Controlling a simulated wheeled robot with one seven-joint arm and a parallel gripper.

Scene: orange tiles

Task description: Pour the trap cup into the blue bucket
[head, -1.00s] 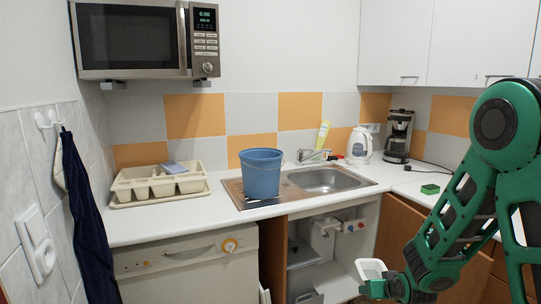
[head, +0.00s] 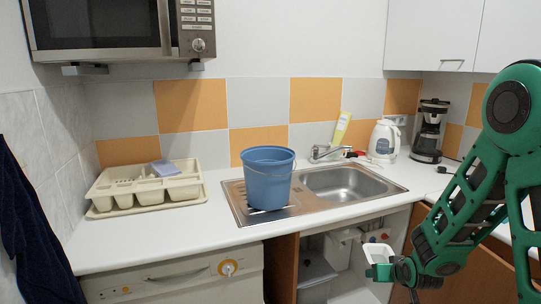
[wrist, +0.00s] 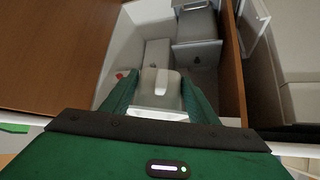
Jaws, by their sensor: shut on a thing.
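The blue bucket (head: 268,184) stands upright on the ribbed drainboard left of the sink basin. The trap cup (head: 378,254) is a small whitish cup, held by my gripper (head: 378,268) at the lower right of the head view, in front of the open cabinet under the sink and lower than the counter. In the wrist view the trap cup (wrist: 160,88) sits between the two green fingers of my gripper (wrist: 160,100). What the cup holds cannot be told.
The steel sink (head: 345,184) with its tap is right of the bucket. A kettle (head: 384,140) and coffee maker (head: 430,130) stand at the back right. The open cabinet (head: 350,268) holds grey bins.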

